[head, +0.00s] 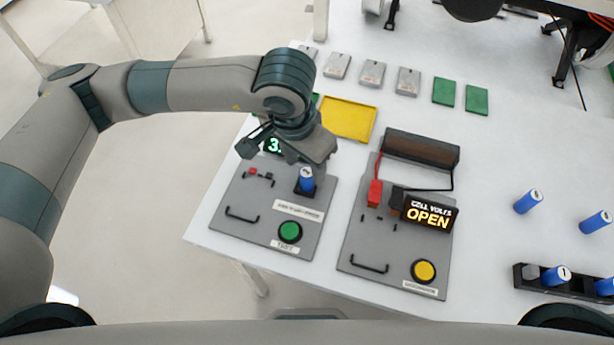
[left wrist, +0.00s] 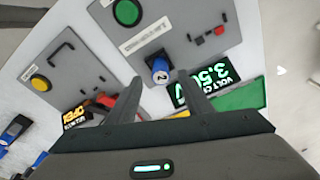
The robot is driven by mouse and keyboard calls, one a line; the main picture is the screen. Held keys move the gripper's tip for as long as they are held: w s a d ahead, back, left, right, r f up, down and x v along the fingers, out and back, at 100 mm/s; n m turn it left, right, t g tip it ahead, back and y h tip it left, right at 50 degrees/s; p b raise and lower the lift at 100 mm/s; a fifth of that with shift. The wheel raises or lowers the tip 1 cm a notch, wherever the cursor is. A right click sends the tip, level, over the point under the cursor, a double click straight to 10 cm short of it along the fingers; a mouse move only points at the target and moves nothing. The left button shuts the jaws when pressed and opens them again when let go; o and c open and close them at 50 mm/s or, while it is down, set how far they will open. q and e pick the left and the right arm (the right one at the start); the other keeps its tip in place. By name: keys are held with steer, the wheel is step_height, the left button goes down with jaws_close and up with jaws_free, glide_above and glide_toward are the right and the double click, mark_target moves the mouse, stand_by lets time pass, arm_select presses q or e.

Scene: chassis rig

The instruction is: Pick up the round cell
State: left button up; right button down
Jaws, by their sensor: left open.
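A blue round cell (head: 306,184) with a pale top stands upright in a dark holder on the left grey test panel (head: 235,205). In the left wrist view, the cell (left wrist: 161,72) shows between and just beyond my open fingertips. My left gripper (head: 314,160) is over the back of that panel, close to the cell; its fingers are empty in the wrist view (left wrist: 158,82). I cannot tell whether they touch the cell. A lit display (left wrist: 208,88) beside the cell reads about 3.50. My right gripper is not in view.
The right panel (head: 350,245) has a display (head: 428,213) reading OPEN and a brown block (head: 420,150). A yellow tray (head: 348,119) lies behind. The table's right middle is mostly clear.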

mark_target(307, 172)
arm_select(q)
steer(key=shift+w+f+p, duration=0.15)
steer(key=shift+f+p, duration=0.8)
steer(key=shift+p, duration=0.05)
step_height(307, 172, down, 2)
steer(key=shift+w+d+p, duration=0.1)
steer(key=shift+d+p, duration=0.05)
steer(key=shift+p, duration=0.15)
steer(key=shift+f, duration=0.25)
steer(key=shift+w+f, duration=0.1)
steer(key=shift+f, duration=0.1)
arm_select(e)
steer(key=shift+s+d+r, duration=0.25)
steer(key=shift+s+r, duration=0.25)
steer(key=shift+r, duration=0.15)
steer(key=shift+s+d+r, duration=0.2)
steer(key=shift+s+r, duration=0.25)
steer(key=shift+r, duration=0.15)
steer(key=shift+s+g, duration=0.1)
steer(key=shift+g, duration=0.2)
arm_select(q)
jaws_close()
